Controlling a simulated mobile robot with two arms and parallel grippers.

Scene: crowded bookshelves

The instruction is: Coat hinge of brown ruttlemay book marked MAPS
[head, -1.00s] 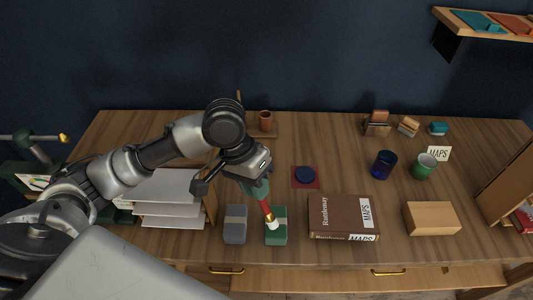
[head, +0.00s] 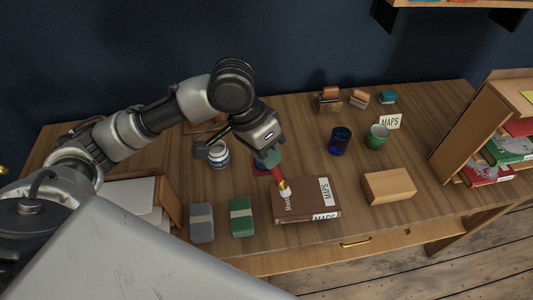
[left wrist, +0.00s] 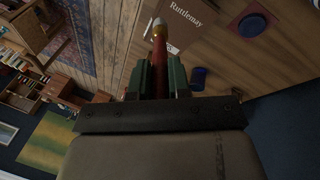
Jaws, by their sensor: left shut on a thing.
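The brown Ruttlemay book (head: 308,203) marked MAPS lies flat near the desk's front edge, its MAPS labels to the right. My left gripper (head: 272,165) is shut on a brush (head: 280,178) with a red handle, brass band and white tip. The tip points down at the book's left end, by the Ruttlemay lettering; I cannot tell whether it touches. In the left wrist view the brush (left wrist: 159,50) stands out between green fingers, its tip beside the book (left wrist: 195,18). My right gripper is not in view.
A grey block (head: 202,223) and a green block (head: 241,217) lie left of the book. A tan block (head: 388,186) lies right of it. A blue cup (head: 340,140), a green cup (head: 377,137) and a MAPS card (head: 390,121) stand behind. A white-and-blue jar (head: 218,154) is near the arm.

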